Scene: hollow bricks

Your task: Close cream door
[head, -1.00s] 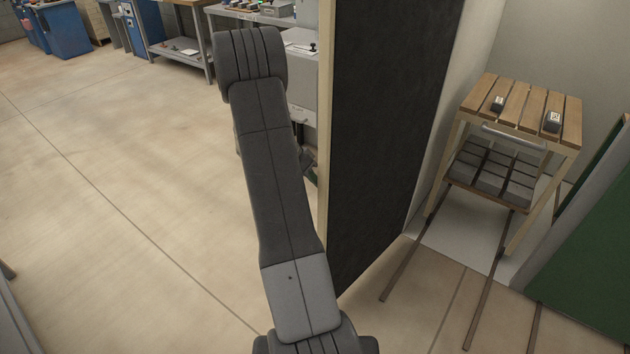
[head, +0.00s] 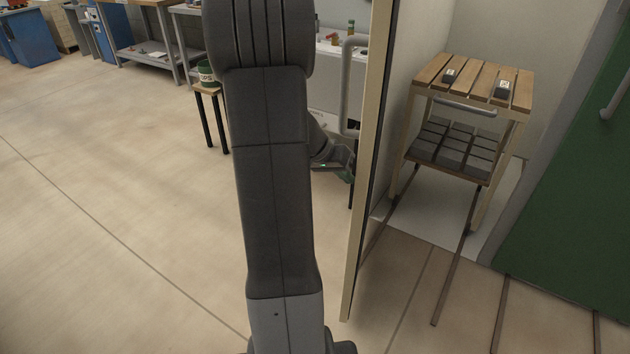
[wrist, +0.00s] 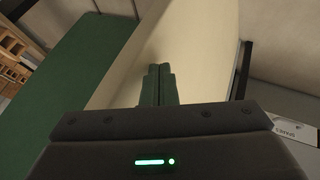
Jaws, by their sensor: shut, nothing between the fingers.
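The cream door (head: 373,110) stands open and shows almost edge-on in the head view. A thin dark strip of its inner face faces the cart. A grey bar handle (head: 347,90) is on its left side. My gripper (head: 346,174) is left of the door, low and partly hidden by my arm. In the wrist view my gripper (wrist: 158,84) has its green fingers shut together and empty, pointing along a cream surface (wrist: 205,45). I cannot tell whether they touch it.
Right of the door is a bay with a wooden-topped cart (head: 475,80) holding grey hollow bricks (head: 455,145). Floor rails (head: 452,265) run out of it. A green door (head: 575,200) is at the right. A stool (head: 207,90) stands behind my arm. The left floor is clear.

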